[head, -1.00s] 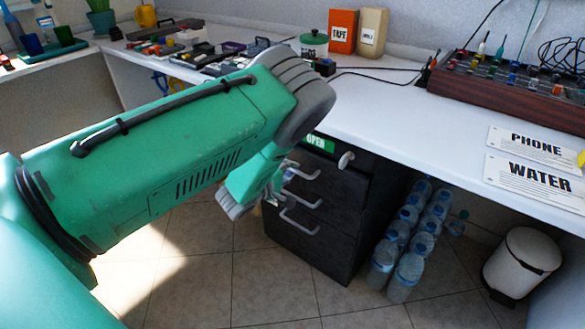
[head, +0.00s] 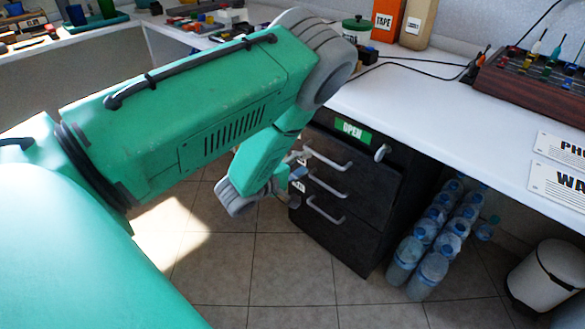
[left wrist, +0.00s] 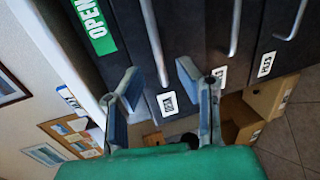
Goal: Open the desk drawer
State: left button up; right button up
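The black desk drawer unit (head: 365,225) stands under the white desk, with several drawers and metal bar handles. A green OPEN label (head: 353,131) marks the top, and it also shows in the left wrist view (left wrist: 93,18). The top handle (head: 327,157) appears in the left wrist view (left wrist: 153,45) running between my open fingertips. The drawers look shut. My left gripper (left wrist: 160,75) is open and empty, its two blue-padded fingers pointing at the drawer front. In the head view it is small beside the handles (head: 297,172), partly hidden by my wrist. My right gripper is not in view.
Several water bottles (head: 425,245) stand on the floor right of the drawers, with a white bin (head: 545,275) further right. The white desk top (head: 430,105) holds signs and a wooden rack (head: 540,90). Open cardboard boxes (left wrist: 240,115) show in the left wrist view.

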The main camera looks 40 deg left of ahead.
pick_arm(q)
jog(key=v, duration=0.4)
jog(key=shift+s+d+r, duration=0.15)
jog(key=shift+s+d, duration=0.05)
jog(key=shift+s, duration=0.05)
jog(key=shift+a, duration=0.2)
